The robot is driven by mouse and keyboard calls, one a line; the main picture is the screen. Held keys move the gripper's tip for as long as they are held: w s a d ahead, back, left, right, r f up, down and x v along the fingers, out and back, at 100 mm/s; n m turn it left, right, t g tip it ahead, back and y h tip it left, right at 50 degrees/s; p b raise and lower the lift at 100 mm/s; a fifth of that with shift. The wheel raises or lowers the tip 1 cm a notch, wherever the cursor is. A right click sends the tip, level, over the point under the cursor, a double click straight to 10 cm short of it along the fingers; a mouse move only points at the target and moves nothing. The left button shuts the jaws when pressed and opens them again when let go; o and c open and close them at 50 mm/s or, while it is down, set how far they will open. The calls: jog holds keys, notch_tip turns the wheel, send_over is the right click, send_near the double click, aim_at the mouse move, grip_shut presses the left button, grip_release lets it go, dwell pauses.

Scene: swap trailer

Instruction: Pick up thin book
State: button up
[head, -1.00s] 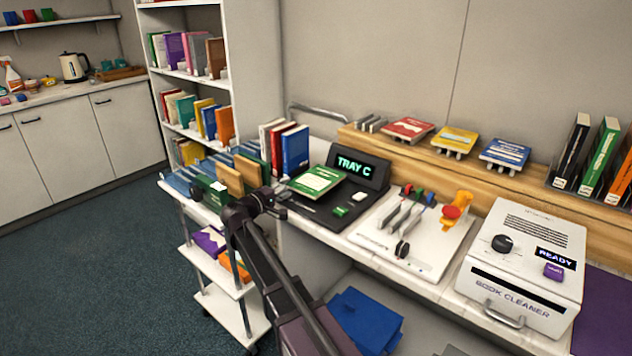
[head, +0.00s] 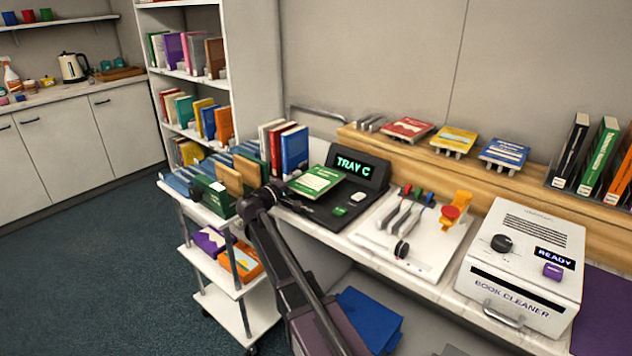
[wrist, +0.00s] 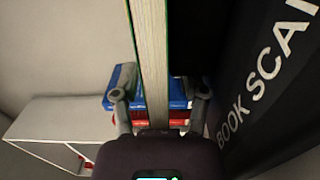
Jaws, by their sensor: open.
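A thin green book (head: 316,181) lies flat on the black scanner beside the lit TRAY C display. In the wrist view its pale page edge with green cover lines (wrist: 152,60) runs down between the two fingers. My gripper (wrist: 161,94) is open, with one finger on each side of that edge and gaps showing. In the head view my gripper (head: 280,187) is at the left end of the green book; its fingertips are hard to make out there. I cannot tell whether a finger touches the book.
The black scanner (head: 340,212) lies under the book, and upright red, white and blue books (head: 294,150) stand just behind. A trolley (head: 226,278) with books is at left. A white panel with levers (head: 405,235) and the book cleaner (head: 525,262) stand to the right.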

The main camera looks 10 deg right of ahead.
dwell(0.4)
grip_shut()
jog(key=shift+r, duration=0.15)
notch_tip(320, 180, up, 3)
jog(key=p, duration=0.3)
jog(key=s+a+r+p, duration=0.1)
jog(key=s+a+p, duration=0.1)
jog(key=s+a, duration=0.6)
jog(key=s, duration=0.6)
jog(key=shift+r, duration=0.35)
jog(key=shift+w+a, duration=0.1)
